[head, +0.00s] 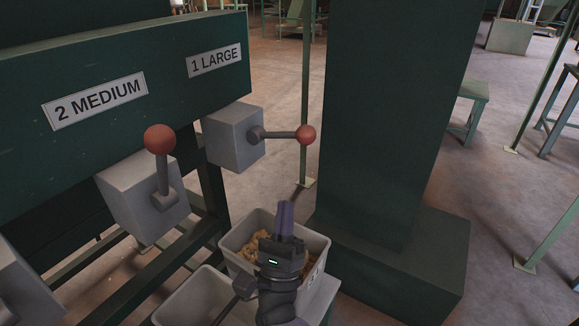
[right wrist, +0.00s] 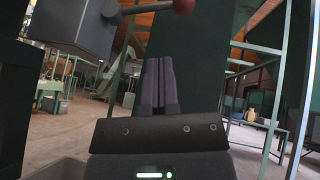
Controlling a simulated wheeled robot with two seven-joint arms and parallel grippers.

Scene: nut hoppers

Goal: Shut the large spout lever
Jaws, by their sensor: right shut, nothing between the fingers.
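The large spout lever (head: 284,134) is a dark rod with a red ball knob (head: 306,134). It sticks out sideways to the right from a grey spout box (head: 234,138) below the "1 LARGE" label (head: 214,61). My right gripper (head: 286,205) is below the lever, apart from it, with its purple fingers together and empty, pointing up. In the right wrist view the closed fingers (right wrist: 158,62) show at the centre, and the lever (right wrist: 147,8) with its red knob (right wrist: 183,5) is at the top. My left gripper is not in view.
The medium spout lever (head: 161,175) stands upright on its box (head: 143,192) at the left. A grey bin (head: 238,236) with nuts sits beneath my right gripper, with another bin (head: 190,302) beside it. A thick dark green column (head: 385,120) rises close on the right.

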